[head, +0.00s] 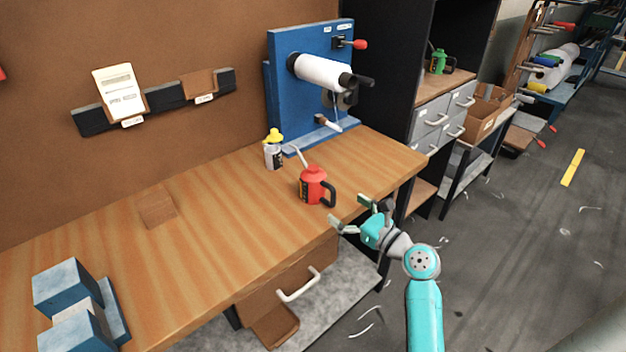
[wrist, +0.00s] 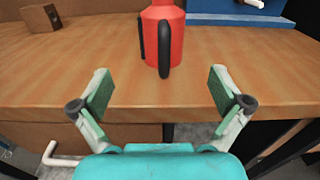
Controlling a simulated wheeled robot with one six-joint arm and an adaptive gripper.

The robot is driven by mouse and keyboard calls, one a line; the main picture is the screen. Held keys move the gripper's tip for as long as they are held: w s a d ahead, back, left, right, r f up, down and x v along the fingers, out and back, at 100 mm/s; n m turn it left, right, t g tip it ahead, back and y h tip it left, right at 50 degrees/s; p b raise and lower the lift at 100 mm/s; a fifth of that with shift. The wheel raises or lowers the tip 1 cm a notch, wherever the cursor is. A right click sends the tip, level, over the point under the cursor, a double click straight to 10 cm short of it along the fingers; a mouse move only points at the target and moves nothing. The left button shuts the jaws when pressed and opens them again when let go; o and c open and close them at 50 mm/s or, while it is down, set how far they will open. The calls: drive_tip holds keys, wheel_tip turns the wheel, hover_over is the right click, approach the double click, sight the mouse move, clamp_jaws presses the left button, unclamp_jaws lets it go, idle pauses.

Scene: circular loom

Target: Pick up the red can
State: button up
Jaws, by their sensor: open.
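The red can (head: 312,187) stands upright on the wooden workbench, near its front edge toward the right end. It has a black handle on its right side and a thin spout pointing up and left. In the wrist view the red can (wrist: 163,38) is straight ahead, with its black handle facing me and its top cut off by the frame. My gripper (head: 352,213) is open and empty, just off the bench's front edge, to the right of the can. In the wrist view my gripper's fingers (wrist: 160,88) are spread wide, with the can beyond them, between their lines and untouched.
A blue stand with a white roll (head: 322,72) is at the back. Blue-grey blocks (head: 68,290) lie at the bench's left end. A drawer handle (head: 299,285) juts out below the bench (head: 220,230).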

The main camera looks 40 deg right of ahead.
sight(322, 186)
drive_tip(key=w, duration=1.1)
drive_tip(key=shift+d+r, duration=0.1)
drive_tip(key=shift+r, duration=0.3)
drive_tip(key=c, duration=1.5)
wheel_tip(322, 186, up, 10)
drive_tip(key=shift+r, duration=0.1)
